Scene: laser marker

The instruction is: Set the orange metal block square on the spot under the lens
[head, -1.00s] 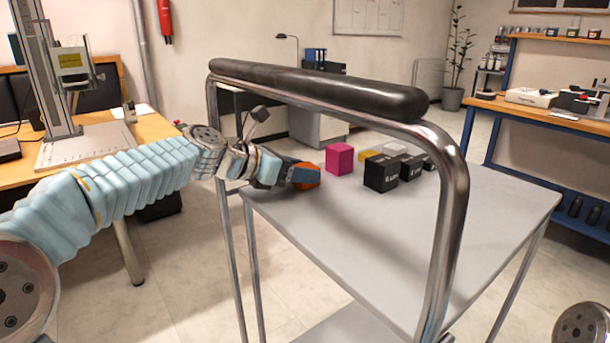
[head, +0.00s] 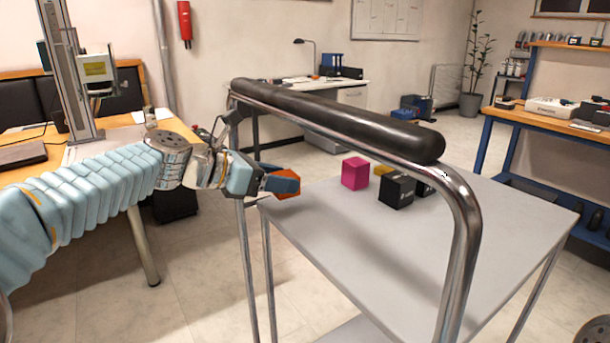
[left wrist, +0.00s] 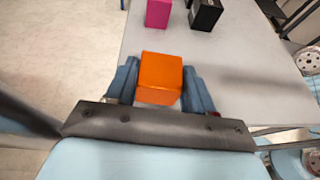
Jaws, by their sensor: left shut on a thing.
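My left gripper (head: 281,184) is shut on the orange metal block (head: 287,184), near the trolley's left edge and seen past its push bar. In the left wrist view the orange block (left wrist: 160,77) sits between the two blue-grey fingers of the gripper (left wrist: 160,88), with the trolley top beyond it. The laser marker (head: 95,68), a tall grey column with a pale head, stands on the wooden desk at the left. Its base plate is mostly hidden behind my left arm, and the spot under the lens cannot be made out. My right gripper is not in view.
The grey trolley (head: 400,265) has a chrome push frame with a black padded bar (head: 330,118) close to my arm. A magenta block (head: 355,173), a yellow block (head: 383,170) and black boxes (head: 397,190) stand on it. A blue-legged workbench (head: 550,120) is at the right.

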